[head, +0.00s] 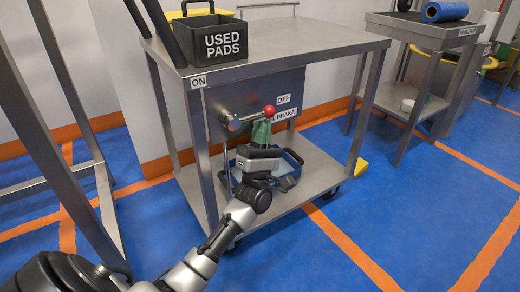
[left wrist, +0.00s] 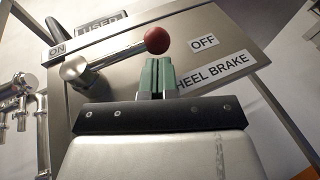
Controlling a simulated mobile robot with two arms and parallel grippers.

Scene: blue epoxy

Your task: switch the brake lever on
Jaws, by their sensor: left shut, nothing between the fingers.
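The brake lever (head: 250,117) is a metal bar with a red ball knob, mounted on the grey panel (head: 225,98) of a steel cart. It points right, toward the OFF label (head: 283,99); the ON label (head: 198,81) is at the panel's upper left. In the left wrist view the lever (left wrist: 115,57) runs from its pivot at left up to the red knob (left wrist: 158,40). My left gripper (head: 262,128) has green fingers, shut and empty, just below the knob. The fingertips (left wrist: 156,62) appear close under the knob; whether they touch it I cannot tell. My right gripper is not in view.
A black USED PADS bin (head: 215,42) stands on the cart top (head: 310,38). A blue tray-like item (head: 290,178) lies on the lower shelf behind my arm. A second steel cart (head: 415,28) stands at right. Blue floor (head: 400,215) is clear at right.

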